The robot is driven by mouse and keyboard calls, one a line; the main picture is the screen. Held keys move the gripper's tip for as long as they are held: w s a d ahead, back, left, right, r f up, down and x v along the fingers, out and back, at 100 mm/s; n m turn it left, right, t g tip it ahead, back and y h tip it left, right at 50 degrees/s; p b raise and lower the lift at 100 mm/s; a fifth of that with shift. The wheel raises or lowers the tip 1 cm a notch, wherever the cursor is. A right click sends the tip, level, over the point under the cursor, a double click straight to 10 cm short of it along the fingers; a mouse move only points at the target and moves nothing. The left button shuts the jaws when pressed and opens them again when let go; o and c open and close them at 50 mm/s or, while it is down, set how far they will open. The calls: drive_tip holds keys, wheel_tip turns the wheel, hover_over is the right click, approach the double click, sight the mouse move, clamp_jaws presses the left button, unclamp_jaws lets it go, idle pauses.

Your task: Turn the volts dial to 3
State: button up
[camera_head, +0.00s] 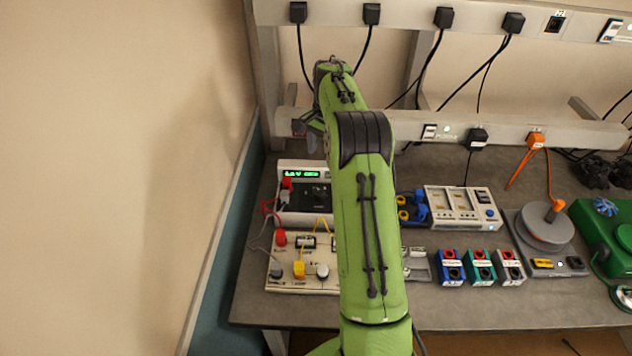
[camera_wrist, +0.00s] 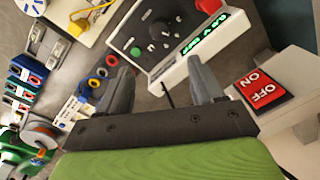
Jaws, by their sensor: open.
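A white power supply (camera_head: 296,173) with a lit green display stands at the back left of the bench. I cannot read which number the dial points to, and the volts label is not legible. My gripper (camera_wrist: 152,60) is open and empty, its two fingers apart and pointing toward the power supply, not visibly touching it. In the head view my gripper (camera_head: 308,128) is partly hidden behind my green arm, above and behind the power supply.
A white board with coloured knobs (camera_head: 303,287) sits in front of the power supply, with loose wires beside it. A red ON/OFF switch (camera_wrist: 262,88) is close to the right finger. Small coloured boxes (camera_head: 481,268) stand to the right. A rail with plugs and cables runs behind.

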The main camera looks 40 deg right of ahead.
sight(319, 190)
drive_tip(key=f, duration=1.5)
drive_tip(key=shift+w+a+f, duration=0.15)
drive_tip(key=shift+w+a, duration=0.1)
drive_tip(key=shift+w, duration=0.15)
drive_tip(key=shift+s, duration=0.1)
drive_tip(key=shift+c, duration=0.2)
drive_tip(key=c, duration=1)
drive_tip(key=shift+n, duration=0.3)
drive_tip(key=n+b, duration=0.1)
drive_tip(key=n, duration=0.7)
drive_tip(key=shift+w+b, duration=0.2)
drive_tip(key=shift+b, duration=0.2)
drive_tip(key=shift+n, duration=0.3)
